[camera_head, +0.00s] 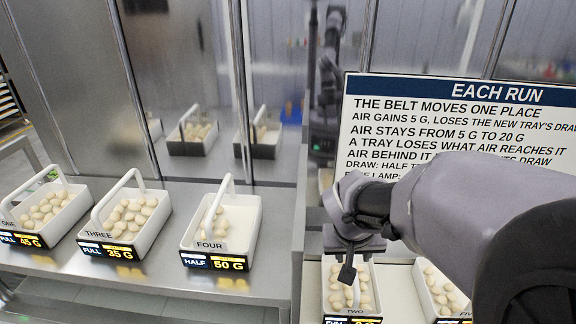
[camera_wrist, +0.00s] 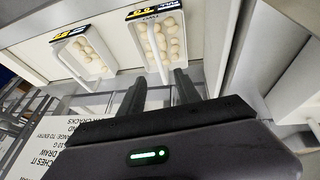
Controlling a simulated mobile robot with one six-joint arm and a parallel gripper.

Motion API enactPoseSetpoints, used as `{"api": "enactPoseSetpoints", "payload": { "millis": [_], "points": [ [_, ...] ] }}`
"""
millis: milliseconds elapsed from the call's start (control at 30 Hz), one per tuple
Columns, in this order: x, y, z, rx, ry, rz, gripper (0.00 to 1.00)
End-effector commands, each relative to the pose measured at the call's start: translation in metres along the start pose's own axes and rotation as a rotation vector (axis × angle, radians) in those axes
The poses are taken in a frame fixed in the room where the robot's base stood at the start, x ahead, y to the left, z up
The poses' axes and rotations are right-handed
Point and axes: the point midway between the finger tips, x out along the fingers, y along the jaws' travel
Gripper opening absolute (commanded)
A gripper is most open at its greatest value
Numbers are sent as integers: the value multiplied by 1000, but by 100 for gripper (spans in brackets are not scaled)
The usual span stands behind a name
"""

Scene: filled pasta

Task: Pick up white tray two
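White tray two (camera_head: 325,290) is at the lower middle of the head view, partly cut off by the bottom edge. It holds several pale filled pasta pieces and has a black front label. My gripper (camera_head: 347,268) is over this tray and hides part of it. In the wrist view, tray two (camera_wrist: 186,48) is at the top with its white upright handle (camera_wrist: 154,58) reaching down toward my fingers. My two dark fingers (camera_wrist: 160,92) are apart, with the handle's end appearing between them. I cannot tell whether either finger touches it.
Trays one (camera_head: 17,228), three (camera_head: 84,231) and four (camera_head: 258,222) stand on the metal counter (camera_head: 150,282) at left. Another white tray (camera_head: 420,282) is right of tray two and shows in the wrist view (camera_wrist: 110,70). A sign (camera_head: 450,115) stands behind my arm.

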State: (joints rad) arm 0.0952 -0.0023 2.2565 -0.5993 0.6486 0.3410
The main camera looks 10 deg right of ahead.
Motion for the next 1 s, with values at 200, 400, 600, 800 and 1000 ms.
{"api": "enactPoseSetpoints", "payload": {
  "millis": [200,400,600,800,1000],
  "points": [
    [24,6,-17,-39,-9,29,40],
    [89,7,-14,-38,-10,28,40],
    [126,8,-16,-38,-7,27,40],
    [160,5,-12,-37,-8,26,40],
    [181,6,-13,-37,-6,26,40]
  ]
}}
